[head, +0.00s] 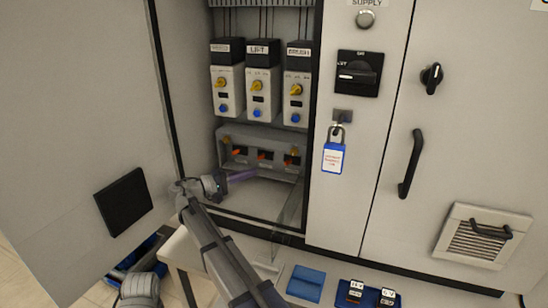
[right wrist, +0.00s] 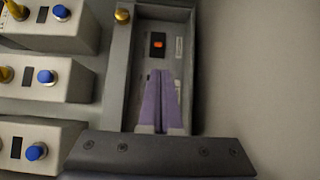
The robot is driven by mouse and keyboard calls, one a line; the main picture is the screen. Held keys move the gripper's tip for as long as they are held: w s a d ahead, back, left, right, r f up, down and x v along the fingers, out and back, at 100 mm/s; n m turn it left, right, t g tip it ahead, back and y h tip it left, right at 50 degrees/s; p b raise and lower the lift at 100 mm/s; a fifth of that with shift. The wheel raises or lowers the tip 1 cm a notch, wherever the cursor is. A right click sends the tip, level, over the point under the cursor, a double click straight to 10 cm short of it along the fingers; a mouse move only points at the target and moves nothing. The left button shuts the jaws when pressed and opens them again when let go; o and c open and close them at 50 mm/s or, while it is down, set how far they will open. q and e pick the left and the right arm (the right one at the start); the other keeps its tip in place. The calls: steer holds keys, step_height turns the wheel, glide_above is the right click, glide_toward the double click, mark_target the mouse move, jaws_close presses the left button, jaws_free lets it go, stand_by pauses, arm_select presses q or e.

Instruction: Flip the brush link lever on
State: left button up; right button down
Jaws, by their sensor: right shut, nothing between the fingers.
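A grey link box (head: 250,137) sits low in the open cabinet, with three dark slots holding small orange levers. The rightmost lever (head: 288,161) lies under the unit labelled BRUSH (head: 297,88). In the right wrist view, one orange-red lever (right wrist: 158,44) shows in a black slot ahead of the fingers; its on or off position is too small to tell. My right gripper (head: 254,174) has purple fingers shut and empty, in front of the box's lower part. The fingers (right wrist: 161,73) point toward that slot; contact cannot be told.
Units with yellow and blue knobs, including one labelled LIFT (head: 259,88), stand above the box. A blue padlock tag (head: 333,158) hangs on the panel to the right. A transparent panel (head: 292,207) stands near the box's lower right. The cabinet door (head: 80,100) is open at left.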

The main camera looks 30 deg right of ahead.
mark_target(288, 162)
steer(key=shift+w+d+r, duration=0.15)
steer(key=shift+w+r, duration=0.05)
steer(key=shift+w, duration=0.1)
steer(key=d, duration=1)
steer(key=shift+d, duration=0.1)
stand_by(0.3)
